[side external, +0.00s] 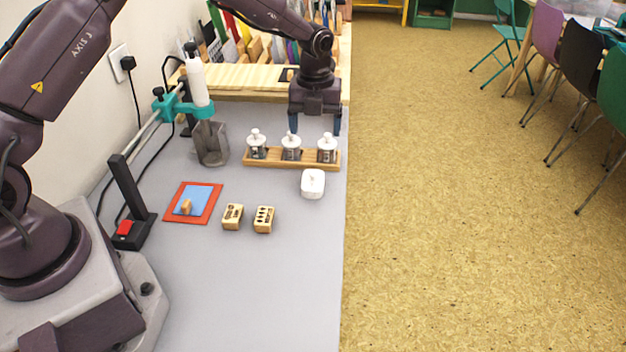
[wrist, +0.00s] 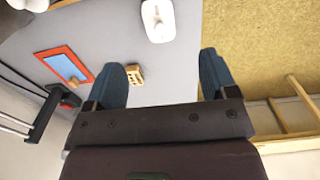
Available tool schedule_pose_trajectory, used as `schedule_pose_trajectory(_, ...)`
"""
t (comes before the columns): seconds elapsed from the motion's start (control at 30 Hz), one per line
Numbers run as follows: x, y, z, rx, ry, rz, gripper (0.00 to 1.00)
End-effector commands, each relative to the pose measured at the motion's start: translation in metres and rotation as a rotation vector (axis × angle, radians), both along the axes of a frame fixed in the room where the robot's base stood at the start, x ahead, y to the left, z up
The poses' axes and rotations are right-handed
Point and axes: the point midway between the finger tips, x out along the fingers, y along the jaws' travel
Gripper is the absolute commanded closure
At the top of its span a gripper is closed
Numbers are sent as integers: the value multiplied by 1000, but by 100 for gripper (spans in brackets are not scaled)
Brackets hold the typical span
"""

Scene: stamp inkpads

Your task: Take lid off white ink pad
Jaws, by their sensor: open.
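The white ink pad (side external: 313,184) is a small rounded white box on the grey table, in front of the wooden rack, near the table's right edge. A small knob shows on its top, so its lid appears to be on. It also shows at the top of the wrist view (wrist: 158,20). My gripper (side external: 315,128) is open and empty, fingers pointing down, above and behind the bottle rack. In the wrist view its two blue fingers (wrist: 163,75) are wide apart with nothing between them. The gripper is apart from the ink pad, farther back and higher.
A wooden rack (side external: 285,162) with three white-capped bottles stands between gripper and ink pad. Two wooden stamps (side external: 232,216) and a red-framed blue pad (side external: 192,202) lie to the left. A bottle stand (side external: 198,105) is at back left. The table's front is clear.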

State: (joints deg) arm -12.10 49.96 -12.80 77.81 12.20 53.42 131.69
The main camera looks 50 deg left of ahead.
Motion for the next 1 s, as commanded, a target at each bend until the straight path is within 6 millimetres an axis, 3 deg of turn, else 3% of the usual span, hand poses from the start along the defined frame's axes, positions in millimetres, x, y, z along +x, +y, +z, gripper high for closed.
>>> schedule_pose_trajectory(0.3,-2,-1,-58,-1,5,1,21)
schedule_pose_trajectory(0.57,-4,-1,-77,0,4,3,21)
schedule_pose_trajectory(0.8,-8,-3,-112,-1,4,4,21)
schedule_pose_trajectory(1.0,-8,-3,-120,-1,2,4,21)
